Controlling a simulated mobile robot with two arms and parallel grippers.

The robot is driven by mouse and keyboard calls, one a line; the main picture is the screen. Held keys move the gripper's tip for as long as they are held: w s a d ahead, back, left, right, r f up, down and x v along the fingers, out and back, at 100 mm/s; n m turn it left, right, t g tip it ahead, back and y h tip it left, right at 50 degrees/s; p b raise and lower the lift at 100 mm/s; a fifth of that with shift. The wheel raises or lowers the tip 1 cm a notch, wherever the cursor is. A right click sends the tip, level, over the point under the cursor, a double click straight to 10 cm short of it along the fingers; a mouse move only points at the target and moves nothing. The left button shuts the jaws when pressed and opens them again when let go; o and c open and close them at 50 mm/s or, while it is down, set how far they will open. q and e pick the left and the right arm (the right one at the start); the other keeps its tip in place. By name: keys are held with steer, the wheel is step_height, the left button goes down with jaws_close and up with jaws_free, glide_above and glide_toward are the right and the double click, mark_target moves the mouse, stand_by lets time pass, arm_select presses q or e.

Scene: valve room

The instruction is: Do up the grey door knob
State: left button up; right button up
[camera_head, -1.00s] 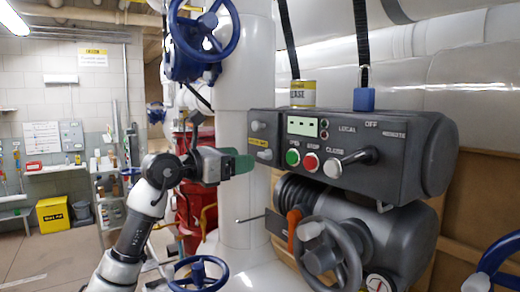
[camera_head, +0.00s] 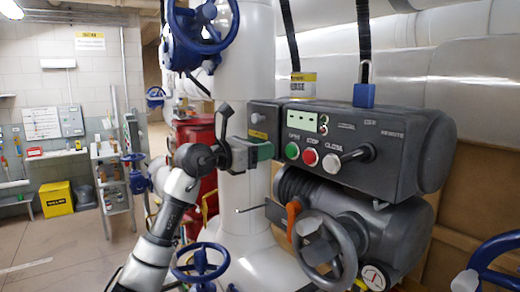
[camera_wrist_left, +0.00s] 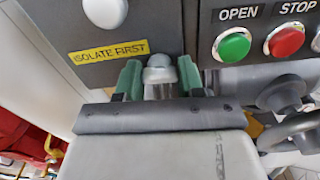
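The grey door knob (camera_wrist_left: 160,72) is a small rounded knob on the dark panel, right of and below the yellow "ISOLATE FIRST" label. In the left wrist view it stands between the two green fingers of my left gripper (camera_wrist_left: 160,82). Hardly any gap shows on either side, and I cannot tell whether the fingers press on it. In the head view my left gripper (camera_head: 264,151) is at the left end of the control box (camera_head: 400,150) and hides this knob. A second grey knob (camera_head: 257,118) above it is clear of the gripper. My right gripper is not in view.
Right of the gripper are a green button (camera_head: 292,151), a red button (camera_head: 310,157) and a black lever (camera_head: 350,158). Below are an orange handle (camera_head: 292,215) and a grey handwheel (camera_head: 325,252). A thick white pipe (camera_head: 240,205) stands behind the gripper.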

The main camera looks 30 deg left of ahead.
arm_select(q)
steer(key=shift+c, duration=0.7)
steer(key=m+b, duration=0.5)
steer(key=m, duration=1.2)
steer(key=shift+f+m, duration=0.1)
steer(key=shift+m, duration=0.2)
steer(key=o, duration=0.9)
